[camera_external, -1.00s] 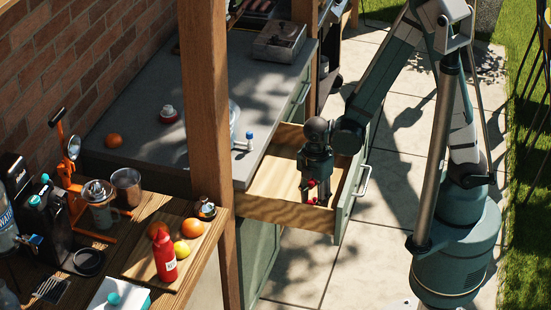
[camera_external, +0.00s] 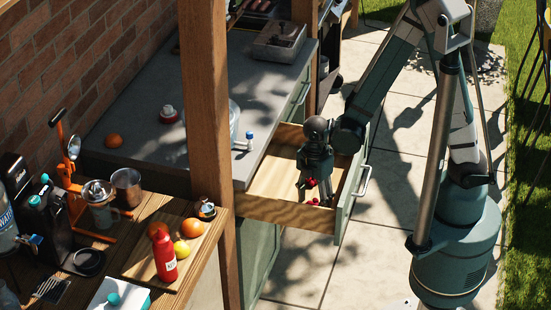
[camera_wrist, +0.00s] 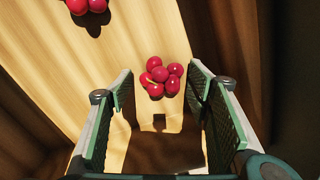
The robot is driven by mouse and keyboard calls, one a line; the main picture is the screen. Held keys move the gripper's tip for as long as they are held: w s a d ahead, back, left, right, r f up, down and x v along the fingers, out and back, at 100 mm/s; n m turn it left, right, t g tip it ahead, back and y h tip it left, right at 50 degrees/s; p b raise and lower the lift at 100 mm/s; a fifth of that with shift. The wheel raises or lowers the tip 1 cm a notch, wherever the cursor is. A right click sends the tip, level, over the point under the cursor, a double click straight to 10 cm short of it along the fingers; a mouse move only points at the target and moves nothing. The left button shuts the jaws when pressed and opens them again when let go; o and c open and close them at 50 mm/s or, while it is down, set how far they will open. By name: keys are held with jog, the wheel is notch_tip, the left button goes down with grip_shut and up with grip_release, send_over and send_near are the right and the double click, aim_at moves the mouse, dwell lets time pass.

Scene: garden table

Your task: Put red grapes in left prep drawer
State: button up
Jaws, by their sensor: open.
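The prep drawer (camera_external: 262,208) is pulled out, with its light wooden floor in view. My gripper (camera_external: 315,187) is inside the drawer opening, pointing down, with its fingers apart. In the wrist view, one bunch of red grapes (camera_wrist: 157,77) sits between and just beyond the fingertips, apart from both pads. A second bunch of red grapes (camera_wrist: 88,5) lies at the top edge, partly cut off. In the external view, red grapes show near the fingers (camera_external: 310,182) and lower down on the drawer floor (camera_external: 316,202). Whether the nearer bunch touches the floor is hard to tell.
The drawer front with its handle (camera_external: 362,183) is at the right. The grey counter (camera_external: 150,130) lies left of the drawer, and a wooden post (camera_external: 207,100) stands before it. A red bottle (camera_external: 164,258) and fruit are on the board at lower left.

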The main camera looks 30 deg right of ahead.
aim_at(313, 201)
notch_tip(313, 201, up, 12)
jog(key=p, duration=0.3)
jog(key=shift+f, duration=0.15)
dwell(0.4)
dwell(0.6)
jog(key=w+d+r+m+t+y, duration=0.1)
jog(key=w+d+r+m+t, duration=0.1)
jog(key=w+d+r+m, duration=0.65)
jog(key=d+r+m+t, duration=0.1)
jog(key=d+r+m, duration=0.3)
jog(key=d, duration=0.5)
jog(key=d+r+m+t, duration=0.2)
jog(key=d+r+m, duration=0.2)
jog(key=d, duration=0.6)
jog(key=s+d+r+m+t+h, duration=0.1)
jog(key=d+r+m, duration=0.3)
jog(key=d, duration=0.6)
jog(key=shift+r+m+t, duration=0.2)
jog(key=shift+m+t, duration=0.4)
jog(key=shift+m, duration=0.35)
jog(key=shift+c, duration=0.7)
